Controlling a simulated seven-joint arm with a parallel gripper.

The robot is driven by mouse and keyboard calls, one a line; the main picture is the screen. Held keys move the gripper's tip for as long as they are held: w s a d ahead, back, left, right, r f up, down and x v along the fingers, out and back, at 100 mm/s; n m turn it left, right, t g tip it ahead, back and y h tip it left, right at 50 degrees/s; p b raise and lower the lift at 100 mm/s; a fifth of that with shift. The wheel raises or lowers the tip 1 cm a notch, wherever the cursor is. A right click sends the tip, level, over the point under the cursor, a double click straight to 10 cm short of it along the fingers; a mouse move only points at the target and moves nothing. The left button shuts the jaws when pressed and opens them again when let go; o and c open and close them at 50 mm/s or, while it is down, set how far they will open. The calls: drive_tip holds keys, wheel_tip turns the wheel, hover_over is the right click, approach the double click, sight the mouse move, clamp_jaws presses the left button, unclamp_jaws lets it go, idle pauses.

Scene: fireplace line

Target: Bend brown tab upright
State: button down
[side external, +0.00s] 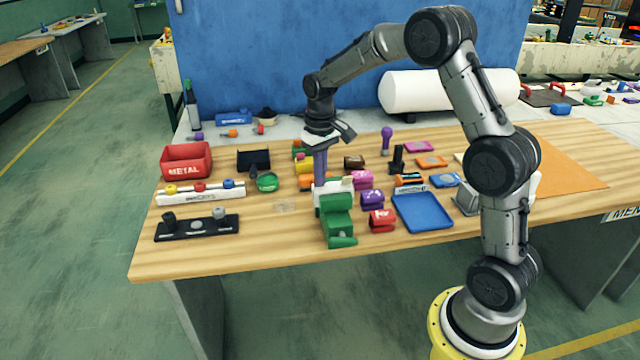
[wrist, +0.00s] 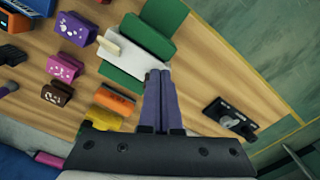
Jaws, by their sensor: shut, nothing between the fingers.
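My gripper (side external: 319,180) points straight down, its long purple fingers shut together with nothing between them. The fingertips (wrist: 157,72) are at the white block (wrist: 130,57) of the green and white fixture (side external: 338,222), beside its edge in the wrist view. I cannot tell whether they touch it. A small pale tan tab (wrist: 105,45) sticks out from the white block, on the side away from the fingers; it also shows in the side view (side external: 347,184). It appears to lie low rather than upright. A dark brown block (side external: 354,162) stands behind the fixture.
Purple (side external: 372,198), pink (side external: 362,179) and red (side external: 382,220) blocks stand close to the fixture's right. A blue tray (side external: 423,212) lies further right. A black rail (side external: 197,228) lies at the left, with bare wood between it and the fixture.

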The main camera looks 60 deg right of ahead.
drive_tip(key=shift+s+a, duration=0.15)
drive_tip(key=shift+s+a, duration=0.25)
wheel_tip(320, 180, up, 7)
idle(0.7)
idle(0.3)
